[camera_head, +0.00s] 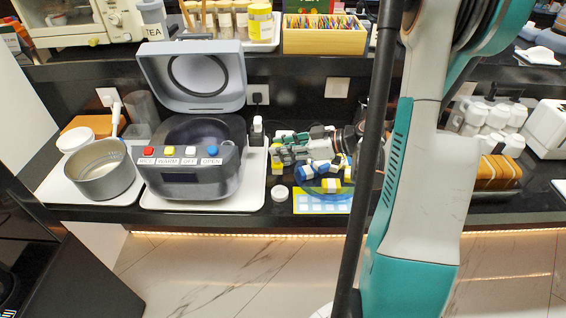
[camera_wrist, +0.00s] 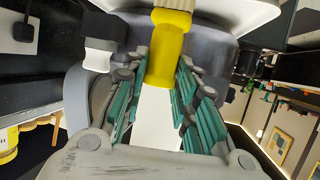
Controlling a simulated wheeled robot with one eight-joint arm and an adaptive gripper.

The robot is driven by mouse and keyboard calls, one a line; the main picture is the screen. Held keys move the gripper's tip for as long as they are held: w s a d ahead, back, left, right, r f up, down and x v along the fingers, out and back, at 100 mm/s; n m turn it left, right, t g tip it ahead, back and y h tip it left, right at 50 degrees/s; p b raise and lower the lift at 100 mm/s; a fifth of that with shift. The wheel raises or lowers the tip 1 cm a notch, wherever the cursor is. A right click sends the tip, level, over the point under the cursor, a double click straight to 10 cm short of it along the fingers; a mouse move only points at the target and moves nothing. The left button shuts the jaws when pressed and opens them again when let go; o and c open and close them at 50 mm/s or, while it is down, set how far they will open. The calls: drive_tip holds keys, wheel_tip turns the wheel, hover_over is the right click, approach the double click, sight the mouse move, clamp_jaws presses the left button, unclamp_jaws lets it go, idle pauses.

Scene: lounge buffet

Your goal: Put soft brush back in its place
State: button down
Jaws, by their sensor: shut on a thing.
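My gripper (camera_wrist: 165,85), with teal-padded fingers, is around a yellow-and-white piece (camera_wrist: 168,45). The yellow part lies toward the fingertips and a white part lies between the fingers. I cannot tell for certain whether this piece is the soft brush. In the head view my gripper (camera_head: 287,150) reaches leftward over the counter, just right of the grey cooker (camera_head: 205,165). Several yellow, blue and white pieces (camera_head: 332,186) lie below and beside it, on or near a light-blue and yellow mat (camera_head: 318,205). My fingers hide much of the held piece there.
The cooker, its lid (camera_head: 196,72) raised, stands on a white tray (camera_head: 255,190). A pot (camera_head: 100,172) is to its left. A wooden tea box (camera_head: 324,40) stands on the shelf above.

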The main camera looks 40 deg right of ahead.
drive_tip(key=shift+f+b, duration=0.8)
drive_tip(key=shift+f, duration=1.2)
drive_tip(key=shift+f, duration=0.15)
drive_tip(key=c, duration=1.3)
unclamp_jaws()
drive_tip(key=shift+s+d+r, duration=0.1)
drive_tip(key=shift+d+r, duration=0.05)
drive_tip(key=shift+r, duration=0.1)
drive_tip(key=p+v, duration=0.3)
drive_tip(key=v, duration=0.8)
drive_tip(key=shift+s+d+r+p, duration=0.1)
drive_tip(key=shift+s+d+p, duration=0.05)
drive_tip(key=shift+s+p, duration=0.15)
